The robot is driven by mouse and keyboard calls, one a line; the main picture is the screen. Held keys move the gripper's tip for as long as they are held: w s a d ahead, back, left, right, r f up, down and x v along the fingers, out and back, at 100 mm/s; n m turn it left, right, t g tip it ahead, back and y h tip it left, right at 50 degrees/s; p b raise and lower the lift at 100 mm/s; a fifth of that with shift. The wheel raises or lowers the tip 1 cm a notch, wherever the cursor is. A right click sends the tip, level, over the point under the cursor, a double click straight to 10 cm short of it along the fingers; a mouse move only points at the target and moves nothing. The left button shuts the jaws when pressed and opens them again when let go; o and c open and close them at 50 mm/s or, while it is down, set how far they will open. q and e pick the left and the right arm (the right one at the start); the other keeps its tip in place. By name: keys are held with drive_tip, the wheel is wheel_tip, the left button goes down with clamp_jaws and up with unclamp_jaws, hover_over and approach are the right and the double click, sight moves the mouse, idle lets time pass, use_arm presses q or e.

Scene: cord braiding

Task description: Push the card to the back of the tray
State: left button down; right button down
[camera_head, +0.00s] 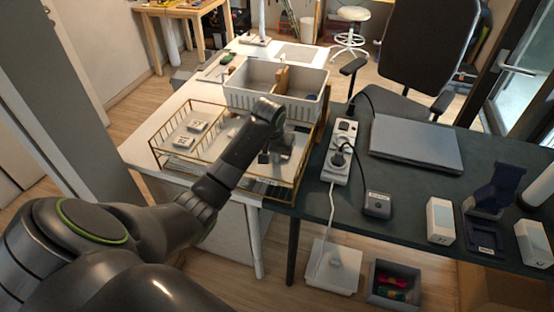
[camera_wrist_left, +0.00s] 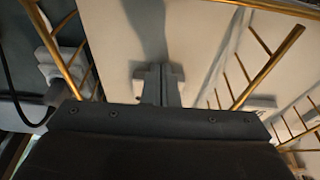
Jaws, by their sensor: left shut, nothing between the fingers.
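The gold wire tray (camera_head: 172,119) stands on the white table, and its wires also show in the left wrist view (camera_wrist_left: 270,65). My left gripper (camera_head: 272,157) reaches down into the right part of the tray. In the left wrist view its fingers (camera_wrist_left: 158,75) are together and empty, over a pale flat surface (camera_wrist_left: 110,45). This surface may be the card or a sheet in the tray; I cannot tell which, nor whether the fingertips touch it. My arm and gripper hide part of the tray. My right gripper is not in view.
Small white boxes (camera_head: 198,126) lie in the tray's left part. A white divided bin (camera_head: 275,99) stands just behind the tray. To the right, the dark desk holds a power strip (camera_head: 340,153), a black adapter (camera_head: 377,204) and a closed laptop (camera_head: 416,143).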

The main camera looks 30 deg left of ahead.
use_arm(q)
drive_tip(key=shift+w+a+b, duration=0.25)
drive_tip(key=shift+w+b, duration=0.05)
drive_tip(key=shift+w, duration=0.65)
drive_tip(key=shift+w+a+b, duration=0.2)
drive_tip(key=shift+w+b, duration=0.05)
drive_tip(key=shift+w, duration=0.7)
drive_tip(key=shift+w+a+b, duration=0.25)
drive_tip(key=shift+w+b, duration=0.3)
drive_tip(key=shift+w, duration=0.55)
drive_tip(key=shift+w+a+b, duration=0.2)
drive_tip(key=shift+w+b, duration=0.35)
drive_tip(key=shift+w, duration=0.25)
drive_tip(key=shift+w+a+b, duration=0.2)
drive_tip(key=shift+w+b, duration=0.35)
drive_tip(key=shift+w, duration=0.25)
drive_tip(key=shift+w+a+b, duration=0.15)
drive_tip(key=shift+w+b, duration=0.4)
drive_tip(key=shift+b, duration=0.05)
drive_tip(key=shift+r, duration=0.15)
